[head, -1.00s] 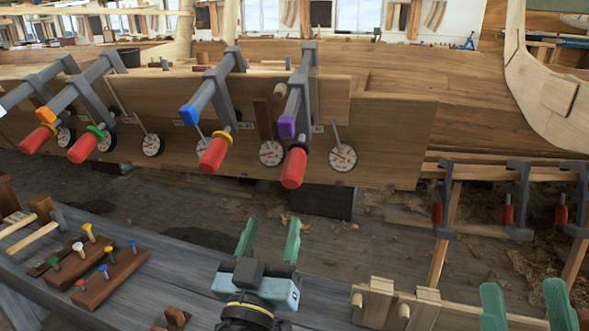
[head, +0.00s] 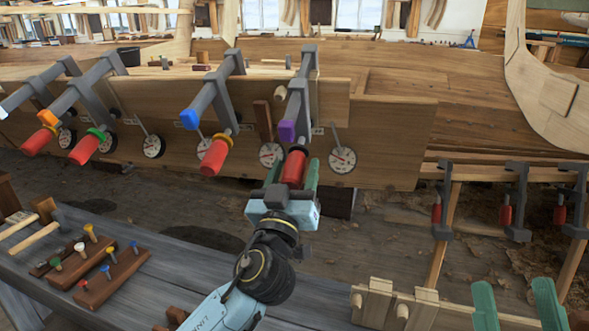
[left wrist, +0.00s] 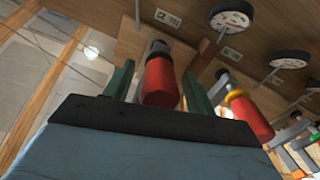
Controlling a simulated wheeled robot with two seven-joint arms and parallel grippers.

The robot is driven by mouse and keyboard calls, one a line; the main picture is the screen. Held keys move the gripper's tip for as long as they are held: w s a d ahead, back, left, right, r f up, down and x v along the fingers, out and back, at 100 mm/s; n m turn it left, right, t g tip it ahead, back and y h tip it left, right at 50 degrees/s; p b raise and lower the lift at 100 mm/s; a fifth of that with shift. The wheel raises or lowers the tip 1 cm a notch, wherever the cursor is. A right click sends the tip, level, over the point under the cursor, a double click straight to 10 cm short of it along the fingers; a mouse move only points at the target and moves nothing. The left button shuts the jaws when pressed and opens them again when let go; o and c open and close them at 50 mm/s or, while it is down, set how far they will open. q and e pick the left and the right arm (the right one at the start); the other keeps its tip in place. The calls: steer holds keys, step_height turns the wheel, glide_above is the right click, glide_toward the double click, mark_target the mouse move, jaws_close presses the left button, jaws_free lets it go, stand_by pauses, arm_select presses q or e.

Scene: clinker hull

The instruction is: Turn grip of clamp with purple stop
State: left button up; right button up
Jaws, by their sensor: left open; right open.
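The clamp with the purple stop (head: 287,130) hangs on the plank edge, its red grip (head: 294,168) pointing down toward me. My left gripper (head: 291,178) is open, with one green finger on each side of that red grip. In the left wrist view the red grip (left wrist: 161,82) stands between the two open fingers (left wrist: 158,90), with gaps visible on both sides. My right gripper (head: 515,305) is open and empty at the bottom right of the head view.
A clamp with a blue stop (head: 190,119) hangs to the left, and clamps with green (head: 97,134) and orange stops (head: 47,117) further left. Round dials (head: 342,160) sit on the plank (head: 395,150). A grey bench (head: 185,265) holds peg blocks and mallets.

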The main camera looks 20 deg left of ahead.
arm_select(q)
steer(key=shift+w+r, duration=0.15)
steer(key=shift+w, duration=0.25)
steer(key=c, duration=1)
